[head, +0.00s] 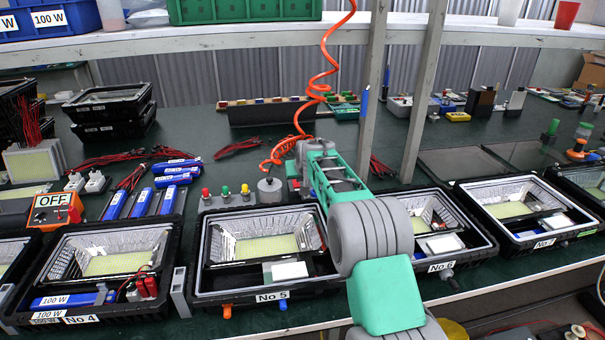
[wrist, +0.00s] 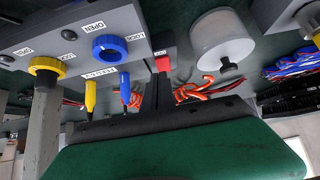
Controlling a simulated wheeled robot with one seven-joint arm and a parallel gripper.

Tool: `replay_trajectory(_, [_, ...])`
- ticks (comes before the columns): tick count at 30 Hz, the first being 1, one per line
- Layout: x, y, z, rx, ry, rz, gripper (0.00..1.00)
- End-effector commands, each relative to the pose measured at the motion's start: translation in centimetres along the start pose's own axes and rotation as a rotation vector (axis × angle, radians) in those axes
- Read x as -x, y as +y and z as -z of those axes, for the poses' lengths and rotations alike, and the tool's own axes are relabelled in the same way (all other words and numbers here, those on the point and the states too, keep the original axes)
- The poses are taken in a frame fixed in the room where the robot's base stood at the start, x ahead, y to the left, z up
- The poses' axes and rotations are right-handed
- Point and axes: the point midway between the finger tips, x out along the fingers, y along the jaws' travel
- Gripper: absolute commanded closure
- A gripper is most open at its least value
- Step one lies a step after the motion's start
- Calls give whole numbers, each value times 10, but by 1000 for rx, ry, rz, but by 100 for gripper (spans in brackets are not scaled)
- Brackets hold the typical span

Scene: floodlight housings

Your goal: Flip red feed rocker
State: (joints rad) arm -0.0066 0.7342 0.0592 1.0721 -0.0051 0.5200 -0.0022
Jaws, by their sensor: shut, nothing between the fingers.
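In the wrist view a small red rocker (wrist: 163,64) sits at the right end of a grey panel (wrist: 130,27). The panel also has a blue knob (wrist: 110,48), a yellow knob (wrist: 47,66), small yellow and blue levers, and OPEN, LOCK and FEED labels. My gripper (wrist: 160,80) is shut and empty, its dark fingers close in front of the red rocker. I cannot tell whether they touch it. In the head view my arm covers the rocker and the fingertips.
An orange coiled hose (head: 318,60) hangs beside my arm. A white cylinder (wrist: 222,40) is right of the panel in the wrist view. Black floodlight housings (head: 265,250) line the bench's front. A grey post (head: 374,70) stands close behind my arm.

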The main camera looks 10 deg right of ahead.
Motion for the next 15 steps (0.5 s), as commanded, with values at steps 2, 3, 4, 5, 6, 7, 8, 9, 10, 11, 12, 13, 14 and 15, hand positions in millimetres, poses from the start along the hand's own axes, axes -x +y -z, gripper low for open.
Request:
replay_trajectory(2, [17, 0, 15, 0, 4, 0, 100])
replay_trajectory(3, [25, 0, 21, 0, 4, 0, 100])
replay_trajectory(4, [31, 0, 26, 0, 4, 0, 100])
replay_trajectory(5, [35, 0, 23, 0, 3, 0, 100])
replay_trajectory(6, [42, 0, 18, 0, 3, 0, 100])
replay_trajectory(7, [48, 0, 15, 0, 3, 0, 100])
replay_trajectory(8, [56, 0, 14, 0, 3, 0, 100])
replay_trajectory(9, [66, 0, 12, 0, 4, 0, 100])
replay_trajectory(10, [73, 0, 11, 0, 4, 0, 100])
replay_trajectory(11, [80, 0, 9, 0, 4, 0, 100])
replay_trajectory(12, [88, 0, 8, 0, 3, 0, 100])
replay_trajectory(13, [95, 0, 6, 0, 3, 0, 100])
replay_trajectory(14, [100, 0, 5, 0, 3, 0, 100])
replay_trajectory(15, [106, 0, 4, 0, 2, 0, 100])
